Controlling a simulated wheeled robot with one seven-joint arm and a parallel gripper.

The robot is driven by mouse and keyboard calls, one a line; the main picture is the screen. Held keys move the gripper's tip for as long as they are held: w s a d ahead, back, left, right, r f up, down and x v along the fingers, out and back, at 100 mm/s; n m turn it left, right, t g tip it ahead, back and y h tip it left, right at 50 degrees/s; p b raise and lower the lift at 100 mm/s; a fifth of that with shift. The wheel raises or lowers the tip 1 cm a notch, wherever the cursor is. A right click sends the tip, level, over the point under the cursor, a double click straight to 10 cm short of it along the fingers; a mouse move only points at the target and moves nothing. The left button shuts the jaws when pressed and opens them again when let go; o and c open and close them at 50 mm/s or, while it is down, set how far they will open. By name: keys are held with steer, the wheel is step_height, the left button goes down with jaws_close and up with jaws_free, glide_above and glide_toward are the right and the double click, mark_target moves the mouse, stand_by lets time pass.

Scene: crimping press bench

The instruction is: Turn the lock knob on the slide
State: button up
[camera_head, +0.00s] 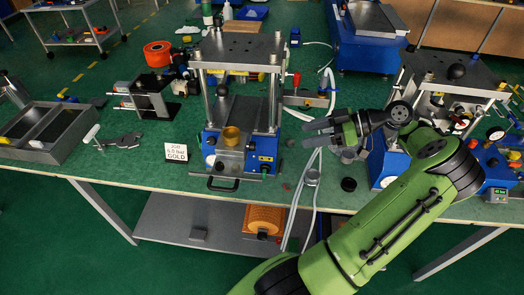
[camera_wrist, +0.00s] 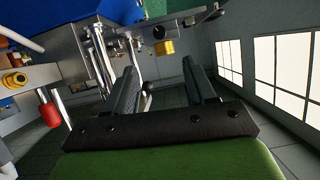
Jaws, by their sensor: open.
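The central press (camera_head: 240,95) stands on the bench, with a blue base and bright posts. At its front is a grey slide (camera_head: 226,160) with a dark handle below. A gold-coloured round knob (camera_head: 231,135) stands up on the slide; I take it for the lock knob. My gripper (camera_head: 308,133) is open and empty, to the right of the press, its fingers pointing left and clear of the knob. In the wrist view, the gold knob (camera_wrist: 166,47) shows beyond and slightly above the gap between the fingertips (camera_wrist: 158,68). Nothing touches the fingers there.
A sign reading "JOB 6.0 bar GOLD" (camera_head: 176,153) stands left of the slide. A red-capped valve (camera_head: 296,80) and pale hoses (camera_head: 328,90) lie behind my gripper. A second press (camera_head: 455,85) is to the right. A black disc (camera_head: 348,184) lies near the bench's front edge.

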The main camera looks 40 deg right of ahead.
mark_target(252, 146)
steer(key=b+x, duration=0.5)
steer(key=x, duration=0.9)
steer(key=shift+w+a+f, duration=0.15)
steer(key=shift+f, duration=0.15)
jaws_close()
steer(key=shift+r, duration=0.1)
steer(key=shift+p, duration=0.4)
